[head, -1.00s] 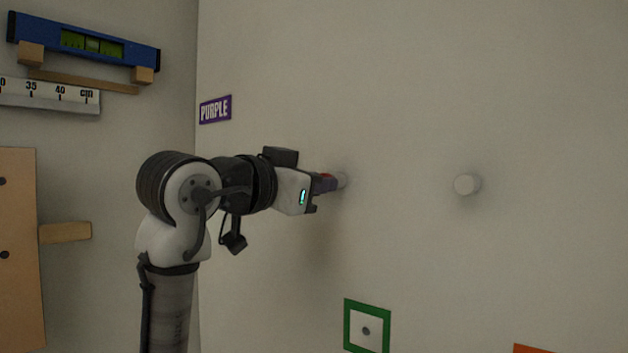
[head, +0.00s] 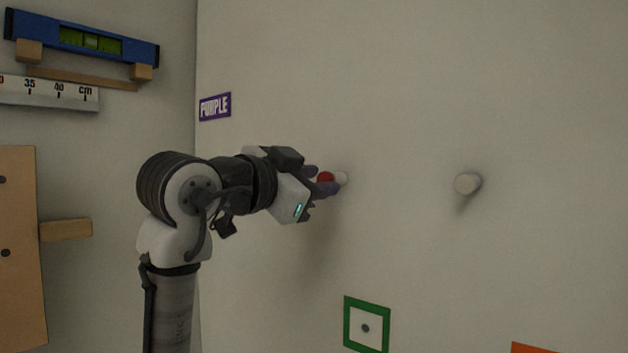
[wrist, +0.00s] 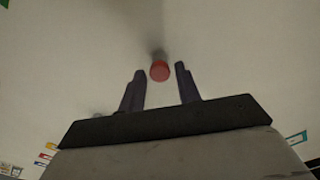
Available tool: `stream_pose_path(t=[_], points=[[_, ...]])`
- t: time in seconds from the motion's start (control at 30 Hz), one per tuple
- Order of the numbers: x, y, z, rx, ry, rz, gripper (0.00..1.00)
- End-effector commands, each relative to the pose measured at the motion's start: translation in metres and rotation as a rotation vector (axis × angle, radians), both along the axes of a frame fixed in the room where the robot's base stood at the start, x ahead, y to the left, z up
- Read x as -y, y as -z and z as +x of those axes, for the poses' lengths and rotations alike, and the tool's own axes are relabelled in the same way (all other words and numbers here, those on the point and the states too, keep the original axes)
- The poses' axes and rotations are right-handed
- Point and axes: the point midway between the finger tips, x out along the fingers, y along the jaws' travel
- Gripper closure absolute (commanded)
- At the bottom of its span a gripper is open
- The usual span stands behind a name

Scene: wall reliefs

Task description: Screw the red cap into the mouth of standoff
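The red cap (head: 325,178) sits at the outer end of a pale round standoff (head: 341,179) that sticks out from the wall. I cannot tell how deep the cap sits in the mouth. My gripper (head: 319,180) is at the cap, with its dark fingers on either side. In the wrist view the red cap (wrist: 160,71) lies between the two fingertips of my gripper (wrist: 159,77), with a visible gap on each side. The fingers are open and hold nothing. The cap mostly hides the standoff in the wrist view.
A second pale standoff (head: 467,184) protrudes from the wall to the right. A purple label (head: 215,105) is at upper left and a green square frame (head: 367,324) is below. A level (head: 85,40) and wooden blocks are on the left wall. The wall between is clear.

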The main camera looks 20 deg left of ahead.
Motion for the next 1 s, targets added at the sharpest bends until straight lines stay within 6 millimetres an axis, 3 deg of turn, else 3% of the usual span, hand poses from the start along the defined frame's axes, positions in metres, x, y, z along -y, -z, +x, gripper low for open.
stream_pose_path(t=[0.3,0.53,0.8,1.0], points=[[0.0013,-0.0008,0.0004,-0.136,0.004,-0.377,0.67],[0.0009,-0.0008,0.0002,-0.181,0.002,-0.500,0.67],[0.0011,-0.0010,0.0003,-0.303,0.003,-0.835,0.67],[0.0008,-0.0003,0.0002,-0.338,0.002,-0.931,0.67]])
